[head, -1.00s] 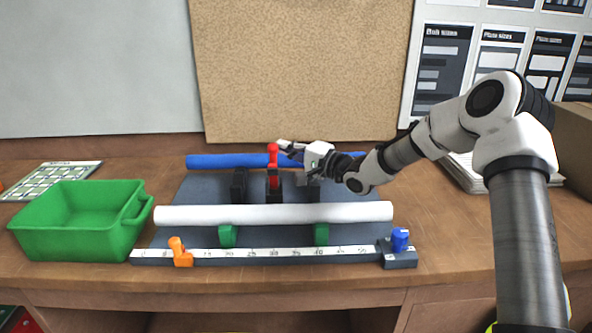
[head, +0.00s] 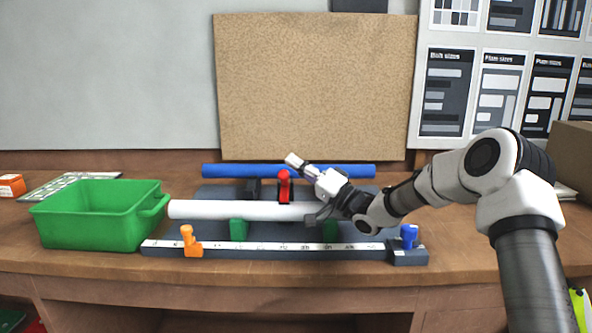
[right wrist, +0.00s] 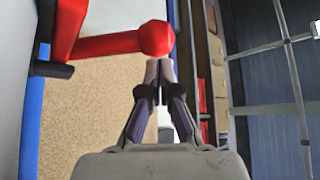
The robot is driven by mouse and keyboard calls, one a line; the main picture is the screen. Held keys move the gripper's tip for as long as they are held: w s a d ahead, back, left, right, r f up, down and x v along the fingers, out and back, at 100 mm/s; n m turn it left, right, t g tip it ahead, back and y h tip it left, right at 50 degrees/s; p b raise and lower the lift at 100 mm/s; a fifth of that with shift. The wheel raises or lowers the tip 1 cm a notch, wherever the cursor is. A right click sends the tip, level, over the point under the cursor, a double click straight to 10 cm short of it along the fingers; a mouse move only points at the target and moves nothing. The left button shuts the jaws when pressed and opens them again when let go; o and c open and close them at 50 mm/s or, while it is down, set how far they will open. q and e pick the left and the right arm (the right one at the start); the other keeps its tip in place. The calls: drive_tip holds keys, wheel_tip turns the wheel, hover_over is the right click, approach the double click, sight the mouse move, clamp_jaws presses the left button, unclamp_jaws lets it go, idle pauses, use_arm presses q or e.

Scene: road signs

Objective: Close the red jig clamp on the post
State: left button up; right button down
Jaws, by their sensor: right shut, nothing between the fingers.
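The red jig clamp (head: 284,187) stands upright behind the white tube, near the middle of the dark jig board, with its foot hidden by the tube. Its red arm and round knob (right wrist: 156,38) fill the top left of the right wrist view. My right gripper (head: 293,160) is shut and empty, just above and right of the clamp's top. In the right wrist view its fingertips (right wrist: 160,70) are together just below the knob; I cannot tell if they touch it. The blue bar (head: 230,171) lies behind the clamp. My left gripper is not in view.
The white tube (head: 200,209) lies on green supports (head: 238,230) in front. A ruler strip (head: 215,248) carries an orange stop (head: 188,241) and a blue stop (head: 409,236). A green bin (head: 90,232) stands left. The front table edge is clear.

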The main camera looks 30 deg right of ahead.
drive_tip(key=shift+s+a+f+b, duration=0.3)
drive_tip(key=shift+s+f+b, duration=0.1)
drive_tip(key=shift+s+b, duration=0.1)
drive_tip(key=shift+s+a+f+n+y+b, duration=0.1)
drive_tip(key=shift+f+n+y+b, duration=0.15)
drive_tip(key=shift+n, duration=0.2)
drive_tip(key=shift+s+f+n+y+b, duration=0.1)
drive_tip(key=shift+f+n+y, duration=0.05)
drive_tip(key=shift+n+y, duration=0.25)
drive_tip(key=shift+s+a+f+n, duration=0.1)
drive_tip(key=shift+s+f+n, duration=0.05)
drive_tip(key=shift+f+n, duration=0.1)
wheel_tip(320, 180, up, 11)
drive_tip(key=shift+d, duration=0.2)
drive_tip(key=shift+f, duration=0.1)
